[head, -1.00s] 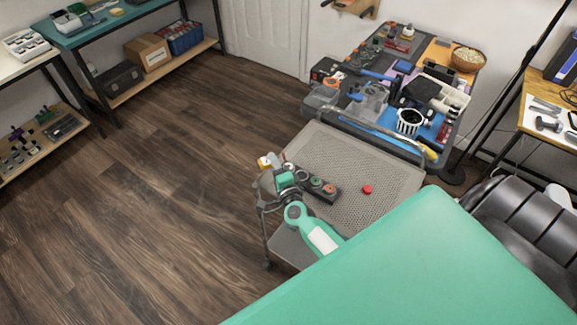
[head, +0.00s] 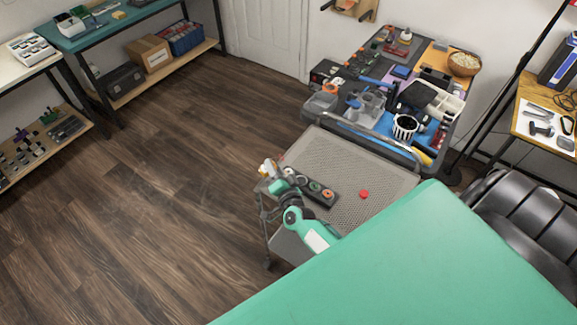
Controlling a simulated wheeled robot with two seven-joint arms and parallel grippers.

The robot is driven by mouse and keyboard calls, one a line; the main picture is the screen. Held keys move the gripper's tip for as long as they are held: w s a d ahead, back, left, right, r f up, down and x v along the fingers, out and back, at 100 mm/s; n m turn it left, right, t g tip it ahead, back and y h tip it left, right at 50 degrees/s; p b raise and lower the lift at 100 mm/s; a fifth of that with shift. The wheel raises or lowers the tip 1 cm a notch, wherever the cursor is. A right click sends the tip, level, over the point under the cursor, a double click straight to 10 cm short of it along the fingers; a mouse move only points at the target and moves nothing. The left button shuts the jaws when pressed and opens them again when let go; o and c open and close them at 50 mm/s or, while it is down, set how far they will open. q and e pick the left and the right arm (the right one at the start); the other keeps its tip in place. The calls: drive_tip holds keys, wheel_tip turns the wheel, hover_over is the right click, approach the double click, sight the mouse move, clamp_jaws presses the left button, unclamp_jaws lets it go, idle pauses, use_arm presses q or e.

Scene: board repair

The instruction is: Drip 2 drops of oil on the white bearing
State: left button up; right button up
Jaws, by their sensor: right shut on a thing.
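My right gripper (head: 272,175) is over the left edge of the grey mesh cart top. It is shut on a small white-and-yellow thing (head: 265,166), which may be the oil bottle; the arm partly hides it. A dark holder (head: 303,184) lies on the cart just right of the gripper, with several small round parts in it. A greenish-white ring (head: 314,186) and an orange-red ring (head: 327,193) show there. Which part is the white bearing is too small to tell, and no drops can be made out. My left gripper is out of view.
A small red piece (head: 364,194) lies on the cart top (head: 370,170), with bare mesh around it. Behind is a crowded table with a black-and-white striped cup (head: 405,127) and a bowl (head: 465,64). A black chair (head: 525,215) stands right.

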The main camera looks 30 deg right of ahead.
sight(274, 163)
wheel_tip(274, 163, up, 3)
drive_tip(key=n+p, duration=0.5)
drive_tip(key=shift+f+n, duration=0.15)
drive_tip(key=shift+n, duration=0.15)
drive_tip(key=shift+r+n+p, duration=0.25)
drive_tip(key=shift+n+p, duration=0.4)
drive_tip(key=shift+n, duration=0.75)
drive_tip(key=s+a+r+y+b, duration=0.1)
drive_tip(key=s+a+r, duration=0.2)
drive_tip(key=r, duration=0.3)
drive_tip(key=s+a+r+n+y+b, duration=0.1)
drive_tip(key=s+a+r, duration=0.1)
drive_tip(key=s+r, duration=0.4)
drive_tip(key=s+a+r+n+y+b, duration=0.1)
drive_tip(key=s+a+r+b, duration=0.1)
drive_tip(key=r, duration=0.6)
drive_tip(key=shift+s+a, duration=0.8)
drive_tip(key=shift+s, duration=0.35)
